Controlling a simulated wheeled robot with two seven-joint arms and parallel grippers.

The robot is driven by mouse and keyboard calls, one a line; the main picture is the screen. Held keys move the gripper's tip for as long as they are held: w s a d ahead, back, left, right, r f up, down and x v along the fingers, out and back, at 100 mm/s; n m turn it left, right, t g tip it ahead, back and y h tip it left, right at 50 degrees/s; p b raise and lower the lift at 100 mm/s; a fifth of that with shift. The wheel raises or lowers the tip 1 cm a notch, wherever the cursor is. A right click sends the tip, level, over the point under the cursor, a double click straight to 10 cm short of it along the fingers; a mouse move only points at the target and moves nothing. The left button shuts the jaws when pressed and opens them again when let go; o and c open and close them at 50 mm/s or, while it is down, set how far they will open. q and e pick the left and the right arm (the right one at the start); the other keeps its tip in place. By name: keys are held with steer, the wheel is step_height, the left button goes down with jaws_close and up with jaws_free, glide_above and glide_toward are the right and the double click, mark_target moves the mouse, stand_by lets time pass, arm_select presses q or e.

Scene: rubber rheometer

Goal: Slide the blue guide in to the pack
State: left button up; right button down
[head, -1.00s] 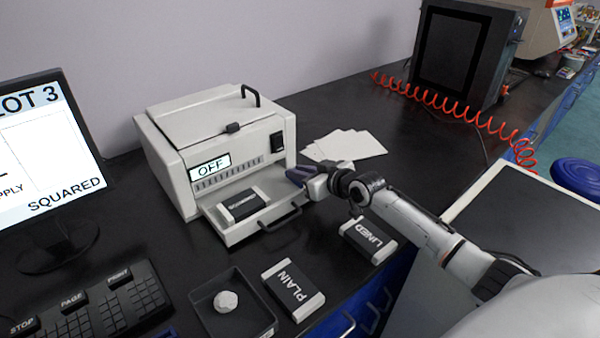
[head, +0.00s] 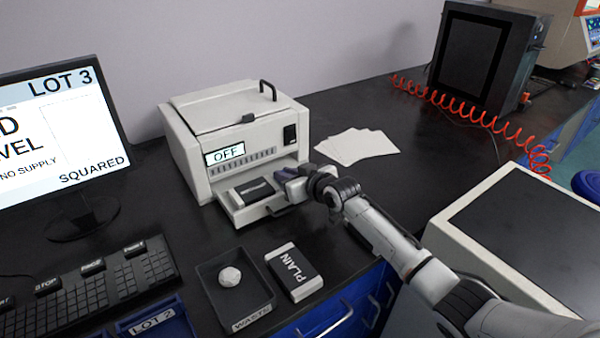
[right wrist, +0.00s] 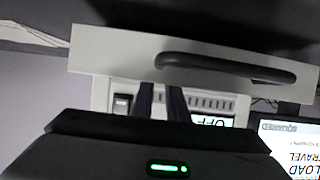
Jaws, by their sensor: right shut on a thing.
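The white machine's tray (head: 262,211) is partly out, and a dark pack (head: 252,191) with pale ends lies flat in it, its label not readable now. My right gripper (head: 288,172) reaches in from the right, over the tray's right side beside the pack. A violet-blue piece, which I take for the blue guide (head: 287,171), shows at its fingertips. In the right wrist view my two dark fingers (right wrist: 163,92) stand a little apart and their tips end at the tray front; what they hold is hidden there. Contact between guide and pack cannot be told. My left gripper is out of view.
The machine's display (head: 225,153) reads OFF. The tray's dark handle shows in the right wrist view (right wrist: 225,66). A PLAIN pack (head: 294,272) and a waste bin (head: 245,310) with a crumpled ball stand in front. White sheets (head: 357,146) lie right of the machine.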

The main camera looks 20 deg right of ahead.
steer(key=c, duration=1.7)
jaws_free()
steer(key=shift+f, duration=0.1)
steer(key=shift+s, duration=0.1)
steer(key=p+v, duration=0.1)
steer(key=v, duration=0.9)
steer(key=shift+s+d, duration=0.1)
